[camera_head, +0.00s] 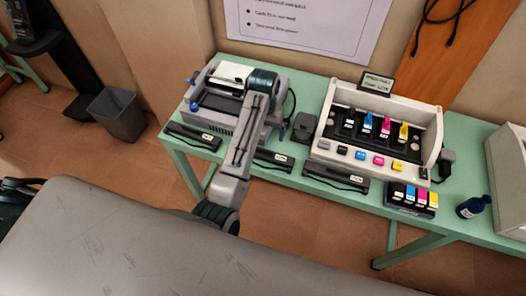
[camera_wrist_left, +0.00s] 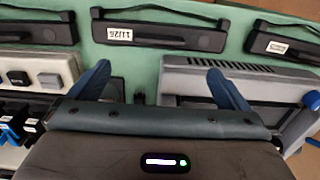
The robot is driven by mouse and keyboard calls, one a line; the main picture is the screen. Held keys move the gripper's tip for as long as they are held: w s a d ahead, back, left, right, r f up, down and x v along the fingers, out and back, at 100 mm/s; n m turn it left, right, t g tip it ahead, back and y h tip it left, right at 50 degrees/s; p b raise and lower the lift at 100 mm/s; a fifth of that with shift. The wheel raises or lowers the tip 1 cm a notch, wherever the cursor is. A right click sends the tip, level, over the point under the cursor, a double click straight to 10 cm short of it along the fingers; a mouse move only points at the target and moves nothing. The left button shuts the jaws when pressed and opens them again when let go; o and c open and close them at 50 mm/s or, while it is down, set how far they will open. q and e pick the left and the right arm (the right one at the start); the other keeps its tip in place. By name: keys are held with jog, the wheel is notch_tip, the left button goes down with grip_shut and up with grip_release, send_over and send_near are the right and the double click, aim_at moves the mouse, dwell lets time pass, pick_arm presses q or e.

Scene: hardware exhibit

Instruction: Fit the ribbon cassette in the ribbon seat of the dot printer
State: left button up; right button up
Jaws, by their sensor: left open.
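The dot printer (camera_head: 213,126) stands at the left end of the green table, with white paper at its back and blue knobs on its left side. Three long black cassettes with white labels lie along the table's front edge: a left one (camera_head: 192,137), a middle one (camera_head: 272,160) and a right one (camera_head: 335,175). I cannot tell which fits this printer. My left arm reaches over the printer's right side. In the left wrist view, my left gripper (camera_wrist_left: 160,82) is open and empty, with blue fingers above the printer's end and bare table. My right gripper is out of view.
A cream ink printer (camera_head: 380,130) with coloured cartridges stands right of a small black box (camera_head: 303,127). A cartridge tray (camera_head: 410,198) and dark bottle (camera_head: 473,207) lie farther right. A grey bin (camera_head: 117,113) stands on the floor.

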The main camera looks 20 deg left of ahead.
aim_at(263, 149)
pick_arm(q)
jog(key=f, duration=0.3)
jog(key=shift+s+f+p, duration=0.2)
jog(key=shift+p, duration=0.2)
jog(key=shift+f+p, duration=0.4)
jog(key=shift+f, duration=0.15)
jog(key=f+p, duration=0.1)
jog(key=f, duration=0.2)
jog(key=shift+s+f+p, duration=0.25)
jog(key=shift+s+p, duration=0.1)
jog(key=shift+p, duration=0.05)
jog(key=shift+f, duration=0.55)
jog(key=c, duration=1.2)
jog(key=shift+w, duration=0.1)
jog(key=shift+w+r, duration=0.1)
jog(key=shift+r, duration=0.05)
